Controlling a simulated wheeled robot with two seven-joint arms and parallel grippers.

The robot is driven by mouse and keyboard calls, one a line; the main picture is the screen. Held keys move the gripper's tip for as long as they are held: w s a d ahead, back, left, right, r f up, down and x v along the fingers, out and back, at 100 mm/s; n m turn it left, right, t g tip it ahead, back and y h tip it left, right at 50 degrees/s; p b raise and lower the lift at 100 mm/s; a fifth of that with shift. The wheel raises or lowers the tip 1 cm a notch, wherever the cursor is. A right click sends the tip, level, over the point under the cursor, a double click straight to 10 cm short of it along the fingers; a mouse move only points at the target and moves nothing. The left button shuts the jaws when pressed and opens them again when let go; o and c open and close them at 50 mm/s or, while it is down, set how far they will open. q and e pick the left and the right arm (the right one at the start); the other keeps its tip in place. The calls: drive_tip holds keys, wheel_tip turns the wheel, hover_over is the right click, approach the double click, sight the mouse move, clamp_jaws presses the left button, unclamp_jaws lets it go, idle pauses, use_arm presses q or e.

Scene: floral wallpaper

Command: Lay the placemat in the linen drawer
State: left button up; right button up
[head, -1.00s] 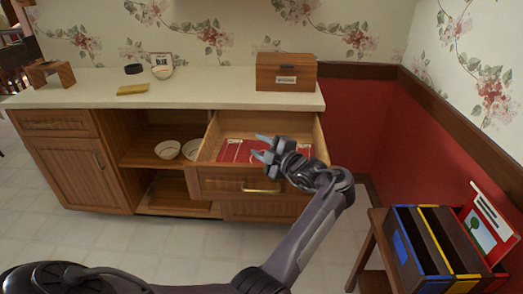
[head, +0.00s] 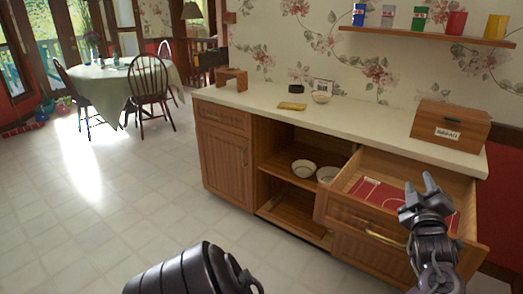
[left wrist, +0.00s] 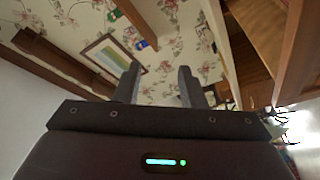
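The red placemat (head: 372,190) with white lines lies in the linen drawer (head: 345,212), which is pulled out at the right end of the wooden cabinet. The gripper and the drawer walls hide part of the placemat.
A wooden bread box (head: 450,125) stands on the counter (head: 360,120) behind the drawer. Two bowls (head: 303,168) sit in the open shelf left of it. A wall shelf (head: 430,37) holds several canisters. The floor (head: 110,210) to the left is clear up to the dining table (head: 115,80).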

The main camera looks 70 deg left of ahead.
use_arm(q)
drive_tip(key=w+d+f+m+t+h, duration=0.1)
drive_tip(key=d+f+m+t+h, duration=0.1)
drive_tip(key=d+f+m+h, duration=0.45)
drive_tip(key=d+f+m+t+h, duration=0.1)
drive_tip(key=d+f+m+h, duration=0.15)
drive_tip(key=f+m, duration=0.45)
drive_tip(key=s+d+f+m+g+h, duration=0.2)
drive_tip(key=s+f, duration=0.1)
drive_tip(key=f, duration=1)
drive_tip(key=s+d+f+m+g+h, duration=0.1)
drive_tip(key=s+d+f+m+g, duration=0.2)
drive_tip(key=f, duration=0.9)
drive_tip(key=s+d+f+m+g+h, duration=0.2)
drive_tip(key=s+f+g, duration=0.1)
drive_tip(key=s+f, duration=1.55)
drive_tip(key=s+f+m+g, duration=0.1)
drive_tip(key=s+f+g, duration=0.2)
drive_tip(key=s, duration=0.9)
drive_tip(key=s+f+m+g+h, duration=0.1)
drive_tip(key=s+f+m+g, duration=0.1)
drive_tip(key=s+f, duration=0.6)
drive_tip(key=s+g, duration=0.1)
drive_tip(key=s, duration=0.4)
drive_tip(key=shift+d+f, duration=0.15)
drive_tip(key=shift+f, duration=0.05)
use_arm(e)
drive_tip(key=shift+d, duration=0.55)
